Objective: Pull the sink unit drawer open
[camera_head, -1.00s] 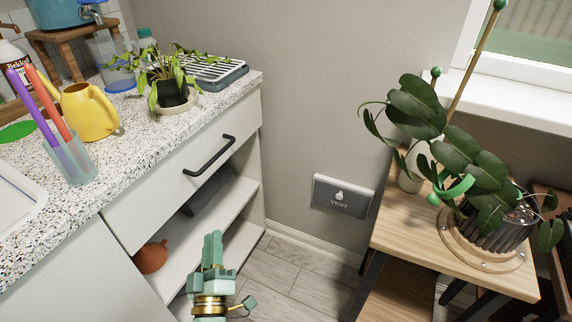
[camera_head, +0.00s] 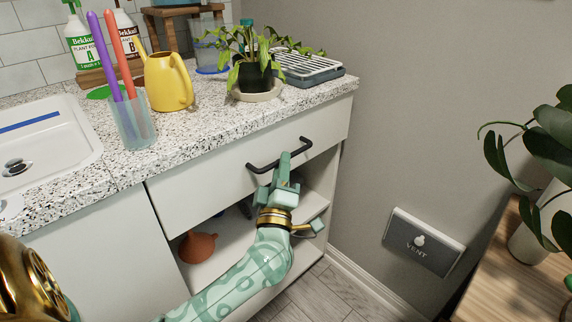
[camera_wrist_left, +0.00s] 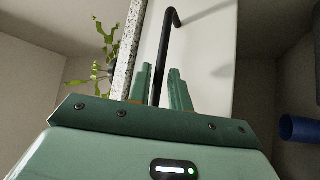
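The sink unit drawer (camera_head: 222,172) has a pale front under the speckled counter and looks closed. Its black bar handle (camera_head: 262,168) runs along the front. Narrow gaps seem to show, so the fingers look open around the bar. My right gripper is not in view.
The open shelf below holds an orange funnel-like item (camera_head: 197,246). On the counter (camera_head: 190,130) stand a yellow watering can (camera_head: 167,82), a cup with sticks (camera_head: 133,125) and a potted plant (camera_head: 255,75). A wooden table (camera_head: 515,275) stands at right; the floor between is clear.

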